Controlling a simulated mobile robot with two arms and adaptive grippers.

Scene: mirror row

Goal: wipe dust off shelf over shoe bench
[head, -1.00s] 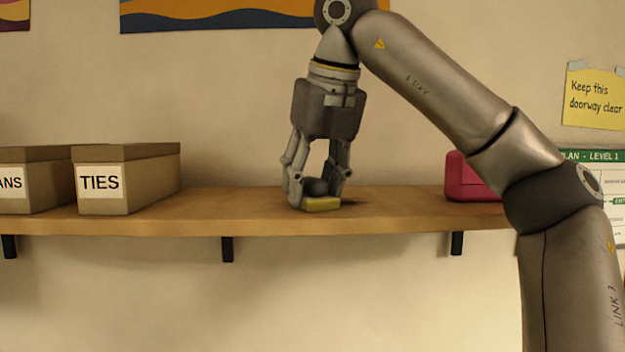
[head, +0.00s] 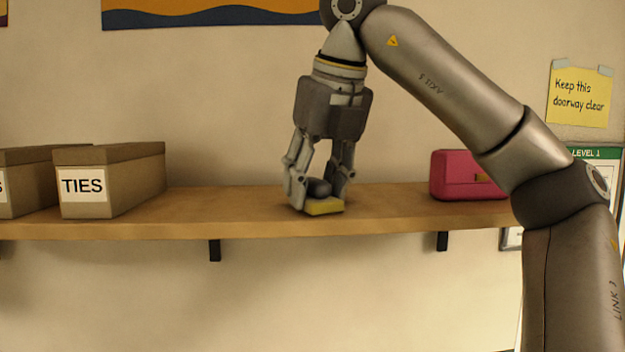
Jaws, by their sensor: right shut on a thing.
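The wooden shelf (head: 400,213) runs across the picture on dark brackets. My right gripper (head: 320,188) points down over the middle of the shelf. It is shut on the dark grip of a small wiping pad (head: 323,206) with a yellow base. The pad lies flat at the shelf top near the front edge and appears to touch it. I cannot make out any dust on the wood. My left gripper is not in view. The shoe bench is not in view.
A box labelled TIES (head: 125,182) and another box (head: 25,183) stand at the left of the shelf. A pink bag (head: 462,175) stands at the right, partly behind my arm. The shelf between the TIES box and the pad is clear. A yellow note (head: 580,95) hangs on the wall.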

